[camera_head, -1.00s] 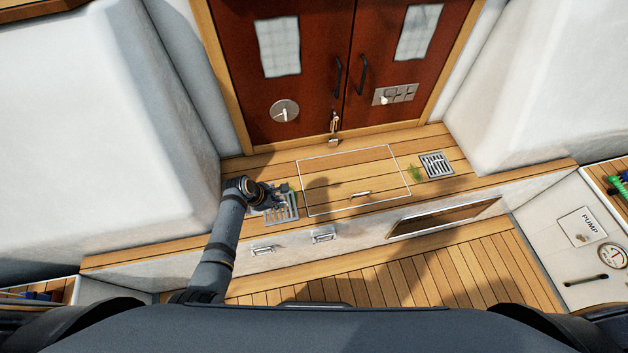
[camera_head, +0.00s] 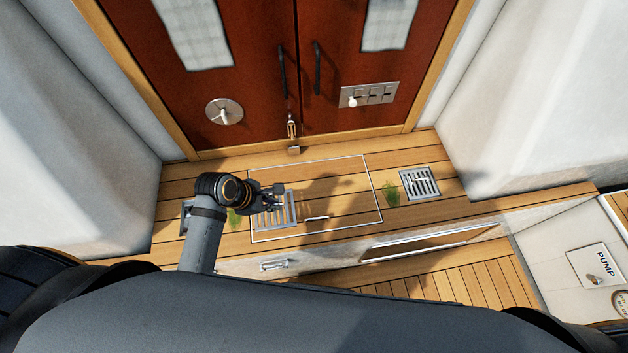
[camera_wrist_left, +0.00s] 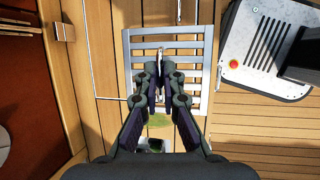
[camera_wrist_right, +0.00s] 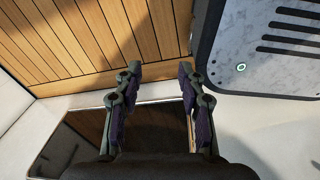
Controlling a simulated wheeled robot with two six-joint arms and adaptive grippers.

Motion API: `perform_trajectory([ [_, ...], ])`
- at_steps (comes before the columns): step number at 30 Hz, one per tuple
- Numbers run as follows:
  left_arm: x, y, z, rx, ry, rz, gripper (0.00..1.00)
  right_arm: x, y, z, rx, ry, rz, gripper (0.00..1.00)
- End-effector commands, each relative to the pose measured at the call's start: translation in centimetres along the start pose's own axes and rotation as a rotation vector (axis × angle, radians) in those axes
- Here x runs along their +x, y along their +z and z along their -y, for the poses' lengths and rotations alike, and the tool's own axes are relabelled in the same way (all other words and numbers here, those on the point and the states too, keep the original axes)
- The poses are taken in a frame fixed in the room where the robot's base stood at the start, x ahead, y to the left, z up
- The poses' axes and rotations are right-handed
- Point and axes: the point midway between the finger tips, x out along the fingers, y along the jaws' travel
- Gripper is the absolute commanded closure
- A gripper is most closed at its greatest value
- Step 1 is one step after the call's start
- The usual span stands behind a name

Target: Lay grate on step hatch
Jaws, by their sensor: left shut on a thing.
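My left gripper (camera_head: 276,198) is shut on the grate (camera_head: 286,214), a light metal frame with slots. In the left wrist view the fingers (camera_wrist_left: 160,76) pinch it near its middle, and the grate (camera_wrist_left: 205,48) spreads beyond them. In the head view it overlaps the left part of the step hatch (camera_head: 350,205), a wooden panel outlined in white. I cannot tell whether the grate touches it. My right gripper (camera_wrist_right: 160,72) is open and empty in the right wrist view, and is outside the head view.
A second grate (camera_head: 419,184) sits in the step right of the hatch. A metal-edged drain (camera_head: 186,217) shows left of my arm. Green tufts (camera_head: 391,192) grow beside the hatch. Red doors (camera_head: 340,60) stand behind. The hatch's right part is clear.

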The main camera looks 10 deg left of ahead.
Motion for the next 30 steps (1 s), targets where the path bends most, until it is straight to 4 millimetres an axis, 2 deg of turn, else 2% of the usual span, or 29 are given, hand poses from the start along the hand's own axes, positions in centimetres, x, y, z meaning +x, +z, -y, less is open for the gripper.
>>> perform_trajectory([
  [5, 2.8, 0.4, -3.6, 0.001, 0.005, 0.002, 1.00, 0.4, 0.3, 0.3, 0.001, -0.003, 0.004, 0.60],
  [10, 6.3, 0.7, -7.8, 0.001, 0.004, 0.003, 1.00, 1.0, -0.6, -0.2, -0.001, 0.003, -0.012, 0.60],
  [12, 8.4, 0.2, -8.5, -0.001, 0.001, 0.001, 1.00, 1.5, -1.2, -0.4, -0.002, 0.006, -0.022, 0.60],
  [15, 10.5, -0.1, -9.7, 0.001, 0.002, 0.002, 1.00, 2.0, -1.6, -0.6, -0.003, 0.009, -0.029, 0.60],
  [18, 11.8, -0.3, -10.3, 0.000, 0.002, 0.001, 1.00, 2.3, -1.5, -0.7, -0.003, 0.010, -0.027, 0.60],
  [25, 12.7, -0.4, -10.8, 0.001, 0.003, 0.002, 1.00, 2.5, -0.9, -0.6, -0.003, 0.010, -0.018, 0.60],
  [30, 15.2, -1.4, -10.4, 0.000, 0.002, 0.001, 1.00, 3.2, -0.6, -0.6, -0.003, 0.009, -0.015, 0.60],
])
